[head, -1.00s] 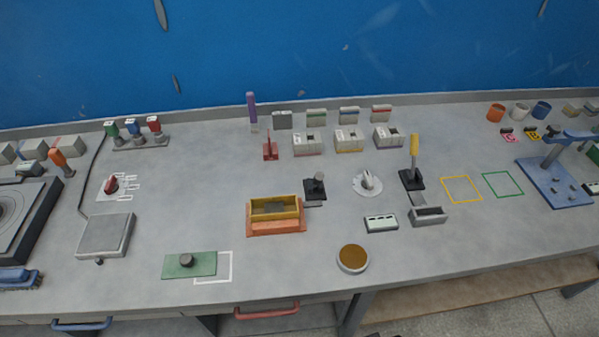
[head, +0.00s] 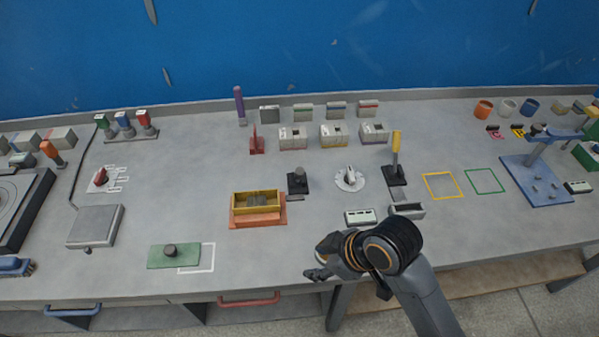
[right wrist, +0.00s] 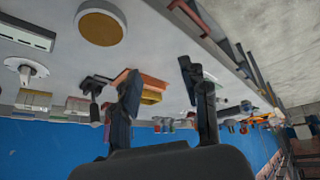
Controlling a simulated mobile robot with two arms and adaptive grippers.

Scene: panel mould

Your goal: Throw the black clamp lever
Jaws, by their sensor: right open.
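The black clamp lever (head: 298,181) stands on a small dark base just right of the yellow mould (head: 267,210) in its orange tray (head: 240,222). In the right wrist view the lever (right wrist: 95,88) shows left of the fingers, with its knob pointing down in that tilted picture. My right gripper (head: 318,273) is over the front edge of the bench, in front of the lever and well apart from it. Its two fingers (right wrist: 160,88) are spread with nothing between them. My left gripper is not in view.
A white dial (head: 349,179) and a yellow-handled lever (head: 395,157) stand right of the clamp lever. A grey open box (head: 407,211) and a white display (head: 360,217) lie before them. The round brown dish (right wrist: 100,23) is partly hidden by my arm in the head view.

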